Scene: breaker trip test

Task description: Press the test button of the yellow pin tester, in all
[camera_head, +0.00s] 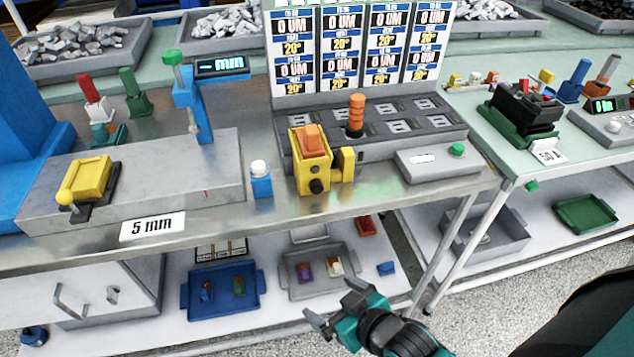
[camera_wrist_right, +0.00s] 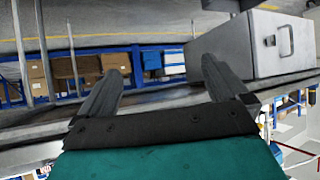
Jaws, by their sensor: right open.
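A yellow device with an orange block on top and a dark round knob low on its front, which looks like the yellow pin tester (camera_head: 305,178), stands upright at the front of the metal bench. I cannot tell for sure which part is its test button. My right gripper (camera_head: 331,301) is open and empty, below and in front of the bench edge, well apart from the tester. In the right wrist view its two fingers (camera_wrist_right: 164,72) are spread with nothing between them. My left gripper is not in view.
A grey box with a green button (camera_head: 457,150) sits right of the tester, a small blue block with a white top (camera_head: 260,180) left of it. A yellow clamp-like piece (camera_head: 90,180) lies on a grey plate. Trays, including a blue one (camera_head: 263,282), fill the lower shelf.

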